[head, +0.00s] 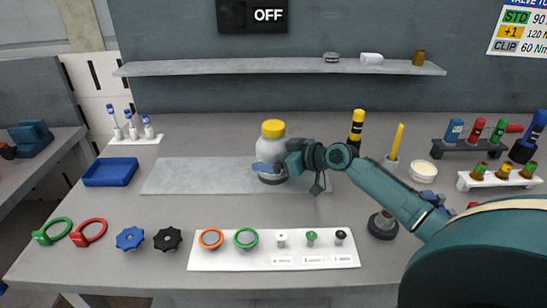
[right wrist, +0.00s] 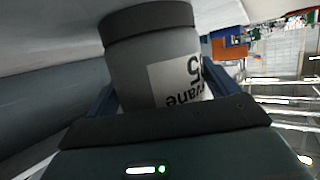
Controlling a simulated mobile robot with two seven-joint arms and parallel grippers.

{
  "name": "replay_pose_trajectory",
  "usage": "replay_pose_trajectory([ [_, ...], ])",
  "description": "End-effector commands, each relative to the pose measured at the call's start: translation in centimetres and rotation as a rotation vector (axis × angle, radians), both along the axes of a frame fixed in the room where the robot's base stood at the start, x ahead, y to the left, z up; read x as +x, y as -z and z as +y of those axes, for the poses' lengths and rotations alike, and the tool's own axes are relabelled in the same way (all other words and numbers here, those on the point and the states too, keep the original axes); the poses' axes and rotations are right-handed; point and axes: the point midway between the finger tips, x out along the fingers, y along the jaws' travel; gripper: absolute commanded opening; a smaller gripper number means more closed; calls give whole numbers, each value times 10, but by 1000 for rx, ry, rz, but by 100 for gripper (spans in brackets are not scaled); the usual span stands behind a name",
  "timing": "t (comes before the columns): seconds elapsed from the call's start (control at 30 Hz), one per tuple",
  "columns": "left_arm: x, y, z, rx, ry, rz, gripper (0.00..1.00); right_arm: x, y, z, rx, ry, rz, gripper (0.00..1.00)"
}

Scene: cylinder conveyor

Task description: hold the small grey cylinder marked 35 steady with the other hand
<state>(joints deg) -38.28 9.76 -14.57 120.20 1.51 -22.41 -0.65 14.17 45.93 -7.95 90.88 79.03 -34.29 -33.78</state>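The small grey cylinder (head: 268,151) with a yellow cap stands upright on the pale grey strip (head: 190,176) at the middle of the bench. My right gripper (head: 271,170) reaches in from the right, low on the cylinder, with a blue finger across its front. In the right wrist view the cylinder (right wrist: 135,62) fills the space between the blue fingers, which lie close against both sides. Its label shows part of a word and a 5, upside down; the rest is hidden. The contact faces are hidden. My left gripper is not in view.
A blue tray (head: 110,172) lies left of the strip. A white board (head: 270,260) with rings and small fittings lies in front. A black-and-yellow cylinder (head: 356,128) and a yellow stick (head: 398,140) stand behind my right arm. A shelf (head: 230,68) runs above.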

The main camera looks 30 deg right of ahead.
Motion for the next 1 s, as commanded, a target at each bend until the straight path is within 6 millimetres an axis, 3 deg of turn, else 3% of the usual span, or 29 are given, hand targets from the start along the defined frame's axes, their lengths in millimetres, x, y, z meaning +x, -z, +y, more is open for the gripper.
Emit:
replay_pose_trajectory([
  [0.73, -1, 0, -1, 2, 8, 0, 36, 0, 0, 0, 0, 0, 0, 26],
  [1.0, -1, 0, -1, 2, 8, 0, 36, 1, -7, -1, 1, 2, -11, 25],
])
